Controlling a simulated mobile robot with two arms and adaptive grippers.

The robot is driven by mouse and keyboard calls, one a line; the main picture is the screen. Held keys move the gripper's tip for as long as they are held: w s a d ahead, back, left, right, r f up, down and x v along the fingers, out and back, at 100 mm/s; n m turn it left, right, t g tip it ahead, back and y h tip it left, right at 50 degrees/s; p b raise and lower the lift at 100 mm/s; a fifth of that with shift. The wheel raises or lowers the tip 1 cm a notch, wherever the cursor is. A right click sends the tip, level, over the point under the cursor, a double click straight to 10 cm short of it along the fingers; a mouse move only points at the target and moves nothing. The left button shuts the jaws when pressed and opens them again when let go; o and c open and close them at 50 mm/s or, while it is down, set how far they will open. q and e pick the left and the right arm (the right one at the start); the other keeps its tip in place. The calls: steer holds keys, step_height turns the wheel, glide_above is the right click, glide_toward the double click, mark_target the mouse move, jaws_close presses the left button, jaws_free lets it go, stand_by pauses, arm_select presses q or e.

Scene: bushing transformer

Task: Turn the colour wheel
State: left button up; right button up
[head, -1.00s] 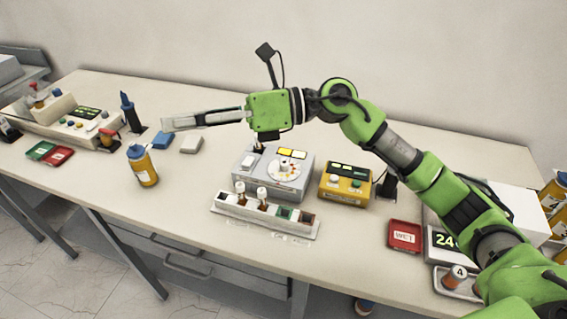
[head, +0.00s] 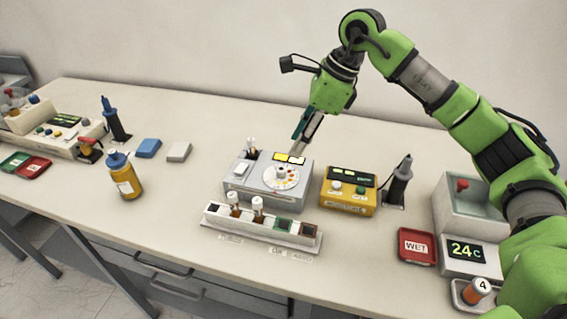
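The colour wheel (head: 268,181) is a pale disc with coloured dots around it and a small raised centre knob. It lies on top of a grey box (head: 243,195) in the middle of the bench, with a yellow and white label behind it. My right gripper (head: 296,148) points down just above the back edge of this box, behind the wheel and seemingly apart from it. Its fingers overlap from this side, so their gap is hidden. My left gripper is out of view.
A rack (head: 290,232) with vials and colored squares stands in front of the grey box. A yellow box (head: 347,208) with buttons stands to its right. A yellow bottle (head: 125,184) stands left. A red WET tray (head: 416,247) lies right.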

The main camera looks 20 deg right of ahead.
mark_target(281, 169)
steer(key=p+x, duration=0.1)
steer(key=x, duration=0.8)
jaws_close()
